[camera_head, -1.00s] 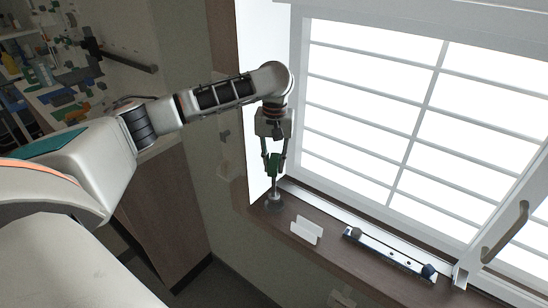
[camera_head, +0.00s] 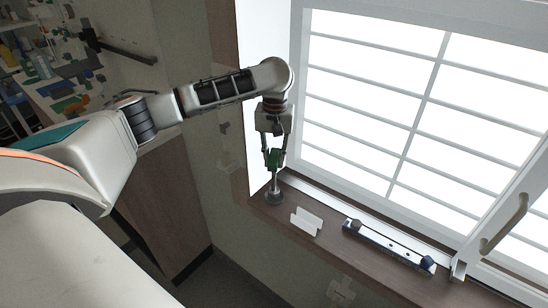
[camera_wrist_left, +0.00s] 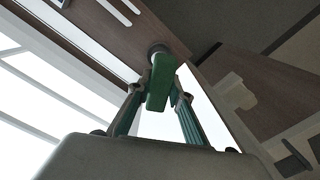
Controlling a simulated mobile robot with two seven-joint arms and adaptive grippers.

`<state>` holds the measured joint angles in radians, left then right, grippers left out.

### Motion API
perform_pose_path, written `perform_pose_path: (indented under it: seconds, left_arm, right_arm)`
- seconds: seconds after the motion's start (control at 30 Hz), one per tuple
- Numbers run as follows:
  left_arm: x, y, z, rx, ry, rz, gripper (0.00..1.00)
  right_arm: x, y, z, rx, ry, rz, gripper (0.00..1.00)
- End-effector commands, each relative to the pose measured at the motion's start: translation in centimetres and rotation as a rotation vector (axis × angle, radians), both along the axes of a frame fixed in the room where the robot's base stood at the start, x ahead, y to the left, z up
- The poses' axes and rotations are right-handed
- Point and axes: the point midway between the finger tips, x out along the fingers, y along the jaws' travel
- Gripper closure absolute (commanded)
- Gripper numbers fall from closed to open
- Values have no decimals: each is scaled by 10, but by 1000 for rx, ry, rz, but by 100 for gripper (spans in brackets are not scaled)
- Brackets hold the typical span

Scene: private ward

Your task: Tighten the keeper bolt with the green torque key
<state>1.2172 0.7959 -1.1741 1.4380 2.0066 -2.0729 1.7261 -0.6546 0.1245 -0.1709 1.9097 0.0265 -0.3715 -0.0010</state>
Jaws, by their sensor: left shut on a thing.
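The green torque key (camera_head: 275,156) stands upright at the left end of the window sill, its grey shaft going down to a round dark base (camera_head: 274,198). My left gripper (camera_head: 274,152) is above it, pointing down, and shut on its green handle. In the left wrist view the green handle (camera_wrist_left: 161,82) lies between the two fingers. I cannot tell which is the keeper bolt. My right gripper is out of view.
The window frame (camera_head: 300,100) rises behind, with a handle (camera_head: 506,222) at right. The wooden sill (camera_head: 335,238) is narrow, with a drop on the room side.

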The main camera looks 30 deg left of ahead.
Motion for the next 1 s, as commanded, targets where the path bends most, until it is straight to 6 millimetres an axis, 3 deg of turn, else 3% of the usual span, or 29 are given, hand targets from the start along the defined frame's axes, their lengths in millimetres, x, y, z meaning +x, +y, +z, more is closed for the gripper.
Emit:
perform_pose_path:
  seconds: [1.0]
  left_arm:
    - [0,0,-16,0,0,0,100]
  right_arm:
    - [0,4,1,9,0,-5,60]
